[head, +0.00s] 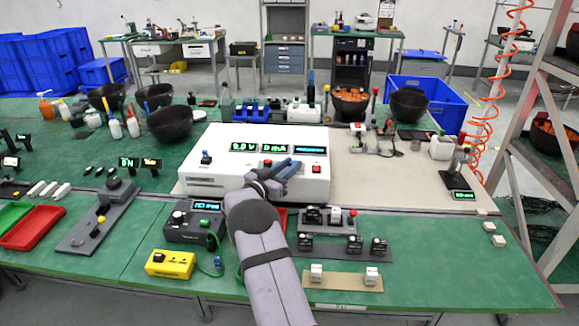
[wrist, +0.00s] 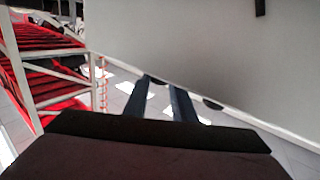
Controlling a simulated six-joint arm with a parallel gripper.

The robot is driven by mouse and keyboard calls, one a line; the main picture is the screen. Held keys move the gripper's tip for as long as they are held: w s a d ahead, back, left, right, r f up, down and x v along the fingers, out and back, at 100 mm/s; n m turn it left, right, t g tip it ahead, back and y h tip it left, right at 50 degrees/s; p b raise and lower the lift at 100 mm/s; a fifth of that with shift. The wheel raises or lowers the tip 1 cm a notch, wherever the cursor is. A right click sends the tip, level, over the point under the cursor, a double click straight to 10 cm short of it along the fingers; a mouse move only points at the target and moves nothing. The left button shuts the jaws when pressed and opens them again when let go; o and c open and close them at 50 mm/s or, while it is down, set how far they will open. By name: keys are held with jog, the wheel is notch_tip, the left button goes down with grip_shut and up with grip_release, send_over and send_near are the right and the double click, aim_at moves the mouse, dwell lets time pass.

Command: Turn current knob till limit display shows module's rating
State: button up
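The white power supply box (head: 215,178) stands mid-bench. It has two green displays, reading about 0.0 V (head: 243,147) and 0 mA (head: 273,148), and a blue-lit display (head: 311,150) whose text is too small to read. A black knob or terminal (head: 206,157) shows at its left, and a red switch (head: 316,168) at its right. My gripper (head: 287,167) is in front of the box's face, covering its middle; any knob there is hidden. In the wrist view my gripper's two fingers (wrist: 161,98) are apart with nothing between them. No module rating is legible.
Black modules (head: 354,244) and white blocks (head: 371,275) sit at front right. A grey unit with a blue display (head: 194,220) and a yellow box (head: 170,263) stand front left. Dark bowls (head: 170,123) are behind. The beige mat (head: 365,180) has free room.

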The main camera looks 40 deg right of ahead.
jog(key=shift+s+n+t, duration=0.1)
jog(key=shift+n+t, duration=0.2)
jog(key=shift+t, duration=0.1)
jog(key=shift+s+d+n+t+y+b, duration=0.1)
jog(key=shift+n+t+y+b, duration=0.25)
jog(key=shift+t, duration=0.25)
jog(key=t+b, duration=0.1)
jog(key=n+t+y, duration=0.1)
jog(key=n+t+b, duration=0.1)
jog(key=shift+s+d+f+n+y+b, duration=0.1)
jog(key=shift+s+f+n+y+b, duration=0.15)
jog(key=shift+y+b, duration=0.1)
jog(key=shift+n+t+y+b, duration=0.6)
jog(key=shift+n+t+b, duration=0.1)
jog(key=shift+t+b, duration=0.35)
jog(key=shift+s+r, duration=0.1)
jog(key=shift+r, duration=0.05)
jog(key=shift+r+n+t+y+b, duration=0.1)
jog(key=shift+n+t+y+b, duration=0.3)
jog(key=shift+t, duration=0.15)
jog(key=o, duration=1.1)
jog(key=shift+c, duration=0.2)
